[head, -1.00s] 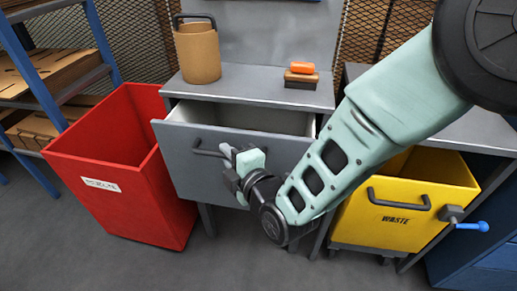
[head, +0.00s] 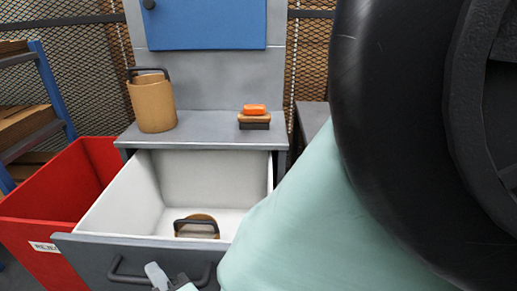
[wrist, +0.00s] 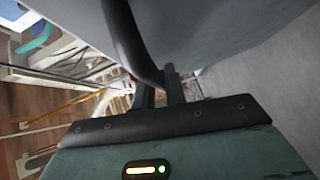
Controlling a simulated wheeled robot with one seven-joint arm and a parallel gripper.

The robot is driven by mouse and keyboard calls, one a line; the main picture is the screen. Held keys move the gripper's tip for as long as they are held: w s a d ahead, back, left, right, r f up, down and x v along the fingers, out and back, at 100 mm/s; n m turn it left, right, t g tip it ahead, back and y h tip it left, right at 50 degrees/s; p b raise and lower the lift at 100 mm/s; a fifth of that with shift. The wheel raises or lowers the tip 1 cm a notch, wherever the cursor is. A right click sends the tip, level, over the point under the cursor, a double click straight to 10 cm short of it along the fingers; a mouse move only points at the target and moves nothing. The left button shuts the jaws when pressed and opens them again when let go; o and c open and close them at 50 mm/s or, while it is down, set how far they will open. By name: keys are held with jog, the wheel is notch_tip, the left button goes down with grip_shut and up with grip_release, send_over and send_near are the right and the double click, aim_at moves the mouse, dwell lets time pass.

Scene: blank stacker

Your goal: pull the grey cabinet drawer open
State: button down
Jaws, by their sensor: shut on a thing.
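The grey cabinet drawer (head: 83,253) stands well open in the head view, with its white inside showing. Its dark bar handle (head: 122,274) runs along the front near the bottom of the picture. My gripper (head: 165,276) is at this handle, partly cut off by the lower edge. In the wrist view my gripper (wrist: 159,88) is shut on the handle (wrist: 127,42), whose dark bar runs down to the fingers. The drawer front (wrist: 215,35) fills the upper part there. A tan round thing with a black handle (head: 197,227) lies inside the drawer.
A red bin (head: 50,205) stands close on the left of the drawer. The cabinet top (head: 205,127) bears a tan container (head: 153,105) and an orange-topped block (head: 254,117). My arm hides the right side.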

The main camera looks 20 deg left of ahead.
dwell(0.3)
jog(key=c, duration=1.5)
grip_release()
jog(key=shift+o, duration=0.2)
jog(key=shift+s+d, duration=0.1)
jog(key=v, duration=0.7)
jog(key=shift+s, duration=0.2)
jog(key=shift+d, duration=0.2)
